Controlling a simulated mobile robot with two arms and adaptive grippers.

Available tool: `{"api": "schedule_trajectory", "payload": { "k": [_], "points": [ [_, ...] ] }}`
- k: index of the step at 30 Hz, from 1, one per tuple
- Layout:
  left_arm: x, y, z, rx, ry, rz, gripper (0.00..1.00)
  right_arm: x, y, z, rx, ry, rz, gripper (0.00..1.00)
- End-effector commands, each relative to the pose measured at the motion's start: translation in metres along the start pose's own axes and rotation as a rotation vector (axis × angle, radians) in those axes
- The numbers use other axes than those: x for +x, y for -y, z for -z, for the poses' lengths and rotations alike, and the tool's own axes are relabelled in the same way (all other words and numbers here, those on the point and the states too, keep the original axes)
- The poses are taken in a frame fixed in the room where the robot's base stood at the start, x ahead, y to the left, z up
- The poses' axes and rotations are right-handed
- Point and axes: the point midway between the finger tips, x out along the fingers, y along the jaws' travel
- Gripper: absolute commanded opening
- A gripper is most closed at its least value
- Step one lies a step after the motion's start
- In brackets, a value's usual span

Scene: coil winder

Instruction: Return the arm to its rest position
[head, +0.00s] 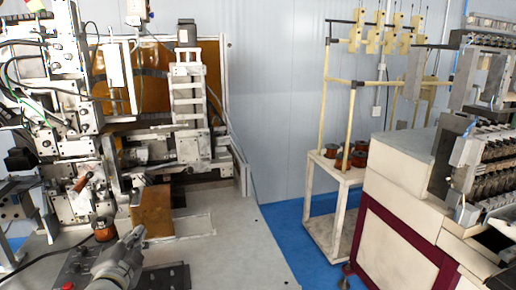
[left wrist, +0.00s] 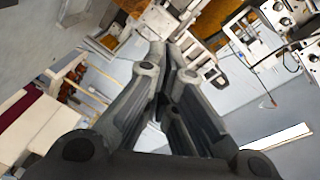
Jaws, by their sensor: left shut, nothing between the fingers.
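My left gripper (head: 136,236) is low in the left part of the head view, above the grey machine table (head: 245,240). In the left wrist view my left gripper (left wrist: 166,50) has its two fingers drawn together at the tips, with nothing between them. Its fingers point toward the coil winding machine (head: 85,100), which also shows tilted in the left wrist view (left wrist: 210,25). A small orange-brown spool (head: 104,229) stands just left of the gripper, apart from it as far as I can tell. My right gripper is in neither view.
A brown block (head: 152,210) stands on the table behind the gripper. A control panel with a red button (head: 68,286) is at the front left. A cream rack (head: 337,175) holds several copper spools. A white and maroon machine (head: 410,190) stands right. Blue floor (head: 300,235) lies between.

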Motion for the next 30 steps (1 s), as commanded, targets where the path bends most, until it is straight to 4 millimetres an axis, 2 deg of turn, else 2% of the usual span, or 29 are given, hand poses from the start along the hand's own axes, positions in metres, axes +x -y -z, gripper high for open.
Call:
{"api": "schedule_trajectory", "payload": {
  "k": [1,5,8,11,12,15,18,21,27,29,30],
  "points": [
    [-0.007,-0.016,-0.004,-0.031,0.020,-0.034,0.00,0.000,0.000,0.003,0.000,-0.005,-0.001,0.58],
    [-0.028,-0.056,-0.019,-0.118,0.090,-0.125,0.00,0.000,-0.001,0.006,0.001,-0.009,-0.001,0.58],
    [-0.053,-0.095,-0.033,-0.204,0.167,-0.217,0.00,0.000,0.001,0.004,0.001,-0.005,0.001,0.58],
    [-0.093,-0.144,-0.051,-0.314,0.281,-0.340,0.00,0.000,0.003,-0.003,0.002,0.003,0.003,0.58],
    [-0.113,-0.163,-0.059,-0.361,0.335,-0.393,0.00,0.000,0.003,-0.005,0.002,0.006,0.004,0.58],
    [-0.163,-0.203,-0.075,-0.466,0.468,-0.511,0.00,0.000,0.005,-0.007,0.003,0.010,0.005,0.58],
    [-0.207,-0.231,-0.086,-0.544,0.583,-0.605,0.00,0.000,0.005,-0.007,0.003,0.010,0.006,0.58],
    [-0.247,-0.250,-0.093,-0.607,0.683,-0.680,0.00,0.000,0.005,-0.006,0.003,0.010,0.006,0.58],
    [-0.316,-0.275,-0.101,-0.704,0.858,-0.801,0.00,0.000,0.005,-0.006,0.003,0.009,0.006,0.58],
    [-0.336,-0.279,-0.102,-0.730,0.908,-0.832,0.00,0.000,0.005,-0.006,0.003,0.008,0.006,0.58],
    [-0.326,-0.293,-0.109,-0.719,0.902,-0.827,0.00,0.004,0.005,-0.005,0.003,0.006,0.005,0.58]
  ]
}}
